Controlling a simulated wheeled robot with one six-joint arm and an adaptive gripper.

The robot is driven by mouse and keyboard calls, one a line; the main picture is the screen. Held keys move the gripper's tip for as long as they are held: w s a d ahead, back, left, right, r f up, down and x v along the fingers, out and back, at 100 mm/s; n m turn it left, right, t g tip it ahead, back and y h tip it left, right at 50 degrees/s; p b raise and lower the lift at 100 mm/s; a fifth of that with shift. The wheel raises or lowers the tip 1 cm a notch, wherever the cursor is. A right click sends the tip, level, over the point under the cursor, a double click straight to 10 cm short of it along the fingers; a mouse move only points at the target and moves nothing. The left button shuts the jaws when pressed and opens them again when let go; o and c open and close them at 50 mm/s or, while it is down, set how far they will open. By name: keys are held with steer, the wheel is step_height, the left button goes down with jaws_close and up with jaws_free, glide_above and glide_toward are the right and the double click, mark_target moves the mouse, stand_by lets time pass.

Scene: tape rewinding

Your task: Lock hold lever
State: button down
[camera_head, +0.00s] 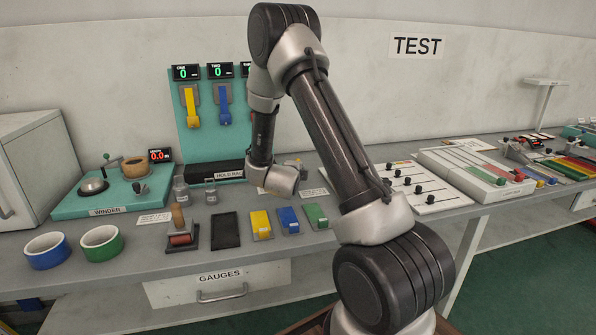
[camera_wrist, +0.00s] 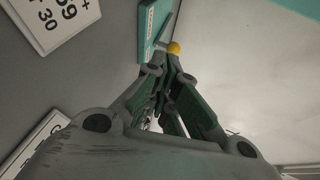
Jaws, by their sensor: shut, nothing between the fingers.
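My gripper (camera_wrist: 165,80) is shut and empty in the wrist view, its fingertips drawn together. A small yellow ball (camera_wrist: 174,48) shows just beyond the fingertips, close to a teal block (camera_wrist: 152,28) with a white label. It may be the knob of the hold lever, but I cannot tell; nor can I tell whether the fingers touch it. In the head view my wrist hangs right of the black rack (camera_head: 215,174), whose label reads as hold rack and is partly covered by my arm. My fingers are hidden there. No lever position can be read.
Yellow (camera_head: 260,223), blue (camera_head: 288,219) and green (camera_head: 315,215) blocks stand near the table's front. A slider board (camera_head: 410,184) lies to the right.

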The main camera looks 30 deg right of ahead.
steer(key=v, duration=0.6)
steer(key=s+d+v, duration=0.1)
steer(key=v, duration=0.1)
steer(key=shift+s+a+r, duration=0.15)
steer(key=shift+s+a, duration=0.05)
steer(key=shift+a, duration=0.05)
steer(key=shift+w+r, duration=0.1)
